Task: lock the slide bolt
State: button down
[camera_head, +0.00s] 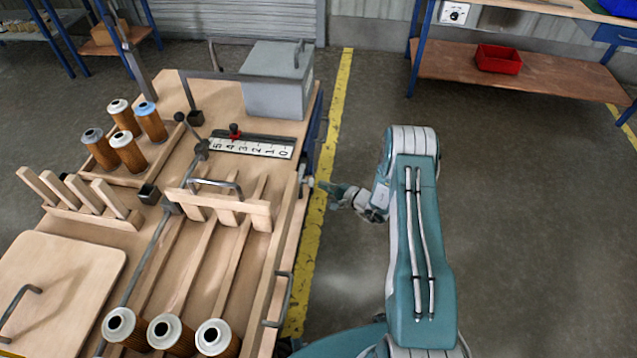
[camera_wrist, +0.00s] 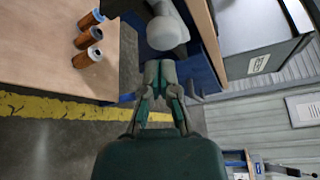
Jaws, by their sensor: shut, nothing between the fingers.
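A light grey rounded knob (camera_head: 307,181) sticks out at the right edge of the wooden bench; it appears to be the slide bolt's handle. It also shows large in the wrist view (camera_wrist: 166,32), just beyond my fingertips. My gripper (camera_head: 322,186) is right of the knob, pointing left at it. In the wrist view my gripper (camera_wrist: 160,70) is shut with nothing between the fingers. The fingertips are close to the knob; I cannot tell whether they touch it. The rest of the bolt is hidden.
The bench holds several filter cartridges (camera_head: 152,122), a slotted wooden gate (camera_head: 230,207) with a metal handle, a numbered scale (camera_head: 250,148) with a red pointer and a grey box (camera_head: 278,85). A metal handle (camera_head: 279,300) sits on the right rail. Floor right of the bench is clear.

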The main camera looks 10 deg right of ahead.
jog(key=v, duration=0.9)
jog(key=shift+s+f, duration=0.1)
jog(key=shift+d, duration=0.1)
